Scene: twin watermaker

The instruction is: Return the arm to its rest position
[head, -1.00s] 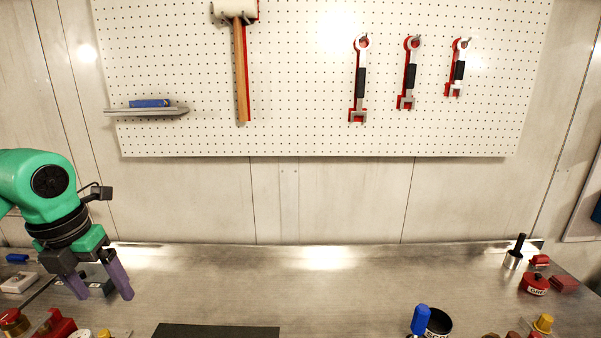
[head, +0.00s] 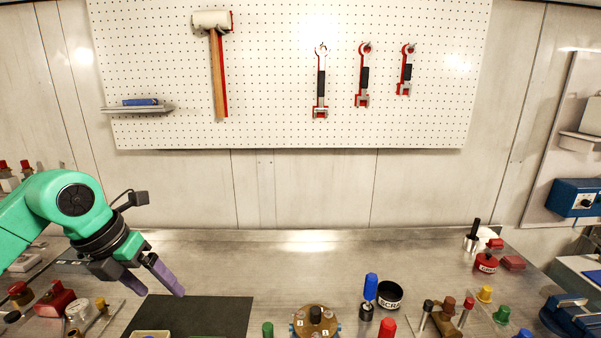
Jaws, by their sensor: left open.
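My left gripper (head: 156,283) hangs on the green arm at the left of the head view. Its two purple fingers are apart, with nothing between them. It is above the bench, near the upper left corner of a dark mat (head: 205,318), and touches nothing that I can see. My right gripper is not in the picture.
The metal bench (head: 330,262) is clear in the middle. A black scrap cup (head: 389,296), a blue-handled tool (head: 370,290) and a round brown fixture (head: 316,322) stand at the front. Red parts (head: 53,299) sit at left. A pegboard (head: 270,80) with tools hangs behind.

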